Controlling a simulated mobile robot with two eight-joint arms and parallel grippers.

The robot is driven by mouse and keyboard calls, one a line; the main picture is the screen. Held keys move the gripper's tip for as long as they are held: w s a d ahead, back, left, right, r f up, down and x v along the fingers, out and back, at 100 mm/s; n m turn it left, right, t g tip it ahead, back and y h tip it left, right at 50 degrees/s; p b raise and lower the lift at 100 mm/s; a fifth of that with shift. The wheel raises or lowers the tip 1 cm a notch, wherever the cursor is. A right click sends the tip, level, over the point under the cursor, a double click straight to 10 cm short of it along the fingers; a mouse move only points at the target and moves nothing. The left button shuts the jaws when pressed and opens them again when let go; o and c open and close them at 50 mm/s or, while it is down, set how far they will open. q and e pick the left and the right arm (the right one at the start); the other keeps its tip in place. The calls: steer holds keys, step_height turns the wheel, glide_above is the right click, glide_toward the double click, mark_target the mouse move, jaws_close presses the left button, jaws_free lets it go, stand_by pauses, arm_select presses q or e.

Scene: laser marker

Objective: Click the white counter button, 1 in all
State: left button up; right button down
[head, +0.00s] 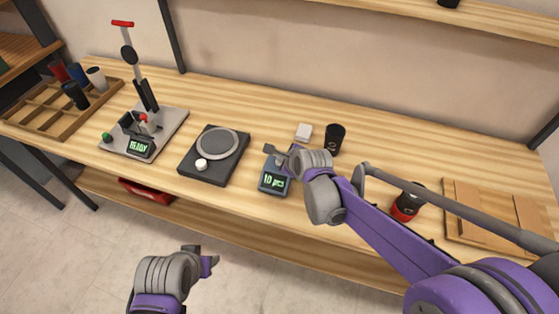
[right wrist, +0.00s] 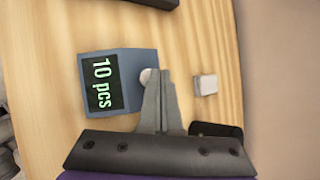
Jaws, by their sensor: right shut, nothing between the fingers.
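The counter is a blue-grey box (head: 269,168) on the bench, its green display reading "10 pcs"; it also shows in the right wrist view (right wrist: 136,65). Its round white button (right wrist: 148,76) shows in the right wrist view, partly behind my right fingers. My right gripper (right wrist: 163,76) is shut and empty, its tips right beside the button; I cannot tell whether they touch it. In the head view this gripper (head: 272,150) is over the back of the counter and hides the button. My left gripper (head: 208,258) hangs low in front of the bench; its finger gap is unclear.
A white block (head: 303,131) and a black cup (head: 335,139) stand behind the counter. A dark device with a round plate (head: 217,145) is to its left, then a press stand (head: 168,130). A red-black object (head: 407,203) and a wooden board (head: 470,222) are to the right.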

steer(key=shift+f, duration=0.3)
steer(key=shift+r, duration=0.1)
stand_by(0.3)
steer(key=shift+r+p, duration=0.5)
steer(key=shift+r, duration=0.35)
steer(key=shift+r, duration=0.1)
steer(key=shift+r+p, duration=1.65)
steer(key=shift+r, duration=0.8)
steer(key=shift+d, duration=0.1)
